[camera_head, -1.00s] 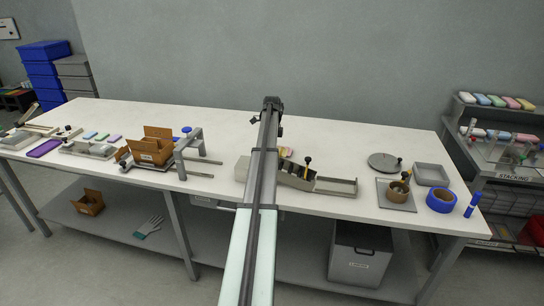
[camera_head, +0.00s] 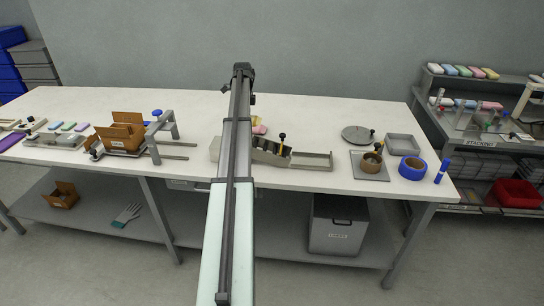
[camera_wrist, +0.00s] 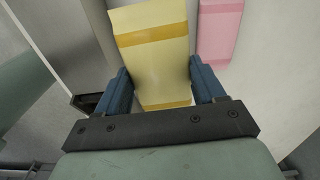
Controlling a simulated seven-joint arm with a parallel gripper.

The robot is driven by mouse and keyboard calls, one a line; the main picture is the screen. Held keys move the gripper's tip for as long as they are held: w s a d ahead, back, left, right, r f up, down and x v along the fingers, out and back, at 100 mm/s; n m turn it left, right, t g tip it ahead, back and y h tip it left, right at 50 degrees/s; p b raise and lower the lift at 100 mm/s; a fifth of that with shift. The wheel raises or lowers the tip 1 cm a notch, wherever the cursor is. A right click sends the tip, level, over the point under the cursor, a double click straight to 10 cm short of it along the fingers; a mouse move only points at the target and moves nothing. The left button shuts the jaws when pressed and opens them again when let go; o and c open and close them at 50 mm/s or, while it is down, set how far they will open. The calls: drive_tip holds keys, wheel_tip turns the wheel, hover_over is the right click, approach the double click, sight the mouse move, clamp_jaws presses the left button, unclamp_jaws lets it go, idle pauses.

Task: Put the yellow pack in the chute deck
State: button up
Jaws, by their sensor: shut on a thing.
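In the wrist view the yellow pack (camera_wrist: 155,52), with a darker yellow band across it, sits between the blue fingers of my gripper (camera_wrist: 160,70), which is shut on it. A pink pack (camera_wrist: 219,28) lies close on the right, apart from the fingers. In the head view a bit of yellow (camera_head: 256,120) shows just right of my arm, above the pink pack (camera_head: 259,130). My arm hides the gripper there. The grey chute deck unit (camera_head: 268,152) with a black-knobbed post stands on the bench in front of them, partly behind my arm; its shallow tray (camera_head: 314,161) extends right.
The white bench (camera_head: 330,112) is clear behind the unit. Right are a grey round plate (camera_head: 357,134), a grey bin (camera_head: 402,145) and a blue tape roll (camera_head: 412,168). Left are a cardboard box (camera_head: 123,132) in a grey frame and several small packs.

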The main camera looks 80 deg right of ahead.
drive_tip(key=shift+w+a+r, duration=0.1)
drive_tip(key=shift+w+a, duration=0.65)
drive_tip(key=shift+a, duration=1.25)
drive_tip(key=shift+w+a+r, duration=0.1)
drive_tip(key=shift+w+a, duration=0.6)
drive_tip(key=shift+a, duration=1.25)
drive_tip(key=shift+w+a, duration=0.75)
drive_tip(key=shift+a, duration=1.25)
drive_tip(key=shift+f, duration=1.45)
drive_tip(key=o, duration=1.1)
drive_tip(key=shift+c, duration=0.2)
drive_tip(key=shift+o, duration=0.2)
drive_tip(key=shift+r, duration=0.1)
wheel_tip(320, 180, up, 8)
